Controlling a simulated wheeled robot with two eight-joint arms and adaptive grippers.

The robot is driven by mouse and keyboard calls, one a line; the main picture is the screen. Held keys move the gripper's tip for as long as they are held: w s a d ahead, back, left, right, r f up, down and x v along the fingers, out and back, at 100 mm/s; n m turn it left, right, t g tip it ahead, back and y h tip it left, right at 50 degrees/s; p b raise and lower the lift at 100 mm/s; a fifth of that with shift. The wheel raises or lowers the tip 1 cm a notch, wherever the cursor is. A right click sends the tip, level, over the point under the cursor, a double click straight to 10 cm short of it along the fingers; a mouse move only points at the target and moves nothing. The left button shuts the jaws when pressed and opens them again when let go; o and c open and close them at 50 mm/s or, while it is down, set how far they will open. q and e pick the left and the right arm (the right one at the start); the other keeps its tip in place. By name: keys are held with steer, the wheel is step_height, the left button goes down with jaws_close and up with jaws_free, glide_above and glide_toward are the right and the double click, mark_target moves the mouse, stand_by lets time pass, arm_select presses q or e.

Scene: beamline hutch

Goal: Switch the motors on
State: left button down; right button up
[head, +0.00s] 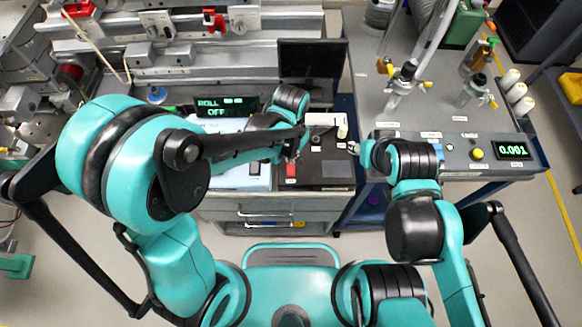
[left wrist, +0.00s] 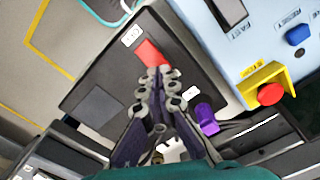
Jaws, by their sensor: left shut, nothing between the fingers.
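A black control box (head: 325,172) sits on the left bench and carries a red switch (head: 291,170). In the left wrist view, the red switch (left wrist: 148,52) lies just beyond my left gripper (left wrist: 158,90), by a small white label. My left gripper is shut and empty, its fingertips over the box by the switch's near end; I cannot tell whether they touch it. The display (head: 213,106) reads "ROLL" and "OFF". My right arm reaches towards the box's right side, but its fingers are too small and hidden to judge.
A pale blue panel (left wrist: 218,50) beside the box carries a red button (left wrist: 270,94) in a yellow guard and a blue reset button (left wrist: 299,34). A purple part (left wrist: 205,118) is close to my left fingers. The right cart (head: 450,110) holds glassware and a display (head: 513,150).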

arm_select(q)
steer(key=shift+f+b, duration=0.95)
steer(key=shift+f, duration=0.15)
stand_by(0.3)
steer(key=shift+r, duration=0.15)
step_height(320, 180, up, 7)
steer(key=p, duration=0.5)
stand_by(0.4)
